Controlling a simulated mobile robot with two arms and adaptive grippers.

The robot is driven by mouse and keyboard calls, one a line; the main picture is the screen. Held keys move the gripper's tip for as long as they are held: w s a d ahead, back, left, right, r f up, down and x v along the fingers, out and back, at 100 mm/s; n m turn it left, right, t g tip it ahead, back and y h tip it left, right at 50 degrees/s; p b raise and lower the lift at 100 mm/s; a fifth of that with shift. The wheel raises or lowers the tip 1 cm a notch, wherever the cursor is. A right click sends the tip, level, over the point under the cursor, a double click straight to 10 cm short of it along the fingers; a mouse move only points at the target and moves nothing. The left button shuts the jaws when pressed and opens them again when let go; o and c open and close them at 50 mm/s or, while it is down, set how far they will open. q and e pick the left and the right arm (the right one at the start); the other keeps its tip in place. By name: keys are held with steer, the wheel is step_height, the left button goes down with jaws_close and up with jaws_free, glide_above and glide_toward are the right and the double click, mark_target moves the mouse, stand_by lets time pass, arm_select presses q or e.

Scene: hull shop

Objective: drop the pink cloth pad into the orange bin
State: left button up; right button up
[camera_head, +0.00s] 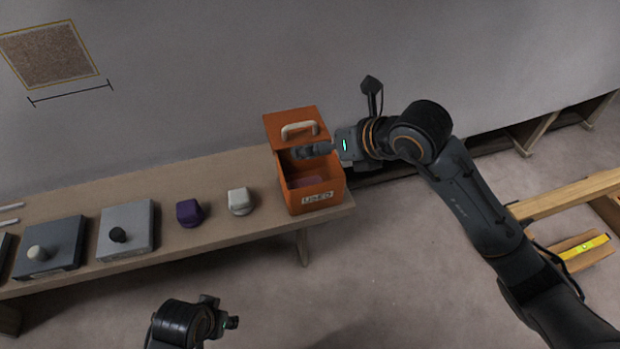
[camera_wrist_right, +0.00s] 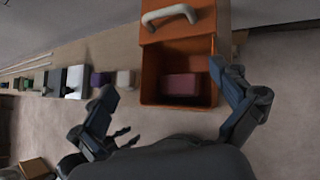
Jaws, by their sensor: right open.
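The orange bin (camera_head: 337,188) stands at the right end of the bench with its lid up and a pale handle on the lid. In the right wrist view the bin (camera_wrist_right: 151,72) opens toward me. The pink cloth pad (camera_wrist_right: 181,85) lies inside it on the floor, and a bit of it shows in the head view (camera_head: 306,182). My right gripper (camera_head: 306,151) is over the bin's opening in front of the lid. Its fingers are spread wide and empty. My left gripper (camera_head: 231,322) is low in front of the bench, away from everything; its fingers are unclear.
On the bench (camera_head: 251,171) left of the bin are a white pad (camera_head: 239,201), a purple pad (camera_head: 189,212) and two grey boxes with knobs (camera_head: 126,231). The wall is close behind. A wooden frame with a yellow level (camera_head: 582,247) stands at right.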

steer(key=v, duration=1.2)
steer(key=shift+a, duration=0.1)
